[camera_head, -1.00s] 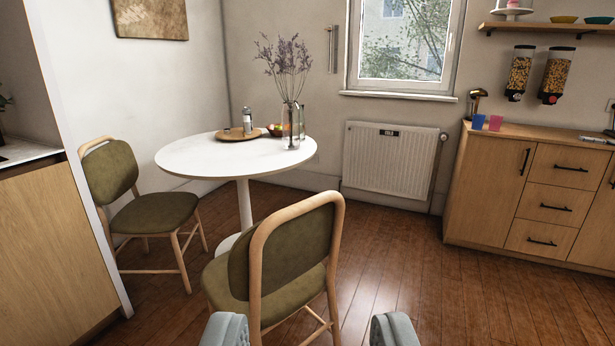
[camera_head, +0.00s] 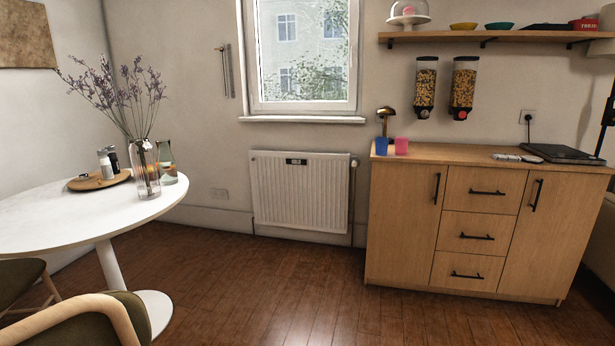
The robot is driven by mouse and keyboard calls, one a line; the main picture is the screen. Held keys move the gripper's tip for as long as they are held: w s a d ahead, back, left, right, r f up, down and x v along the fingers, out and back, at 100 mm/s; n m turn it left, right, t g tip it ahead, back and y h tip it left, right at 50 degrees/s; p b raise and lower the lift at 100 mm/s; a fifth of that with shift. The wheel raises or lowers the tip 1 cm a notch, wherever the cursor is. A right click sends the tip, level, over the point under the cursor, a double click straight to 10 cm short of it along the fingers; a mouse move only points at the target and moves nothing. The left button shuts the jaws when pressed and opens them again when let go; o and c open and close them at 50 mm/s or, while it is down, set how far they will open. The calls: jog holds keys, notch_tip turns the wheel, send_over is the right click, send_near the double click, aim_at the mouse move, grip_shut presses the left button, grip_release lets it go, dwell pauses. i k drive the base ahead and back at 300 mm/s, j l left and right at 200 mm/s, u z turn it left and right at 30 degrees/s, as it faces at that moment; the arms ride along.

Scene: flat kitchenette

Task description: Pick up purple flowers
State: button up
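The purple flowers (camera_head: 128,92) are a spray of thin stems with small purple blossoms. They stand upright in a clear glass vase (camera_head: 146,168) near the right edge of a round white table (camera_head: 60,215), at the left of the view. My gripper does not show in the current view, so its fingers and anything in them cannot be seen. The table is some distance ahead and to the left.
A wooden tray (camera_head: 98,181) with shakers and a greenish glass bottle (camera_head: 167,163) stand close by the vase. A chair (camera_head: 75,320) blocks the near left. A wooden cabinet (camera_head: 480,220) stands right, a radiator (camera_head: 300,193) behind. The middle floor is clear.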

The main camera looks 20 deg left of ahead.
aim_at(101, 85)
jog(key=i+u, duration=0.1)
jog(key=i, duration=0.4)
jog(key=i+l, duration=0.15)
jog(key=i, duration=0.4)
jog(key=i+u, duration=0.15)
jog(key=i, duration=0.35)
jog(key=i+u, duration=0.25)
jog(key=u, duration=0.15)
jog(key=i+u, duration=0.25)
jog(key=u, duration=0.15)
jog(key=i+l+u, duration=0.1)
jog(key=i+u, duration=0.15)
jog(key=u, duration=0.2)
jog(key=i+l+u, duration=0.2)
jog(key=u, duration=0.2)
jog(key=i+l+u, duration=0.15)
jog(key=i+u, duration=0.25)
jog(key=i+l+u, duration=0.2)
jog(key=u, duration=0.2)
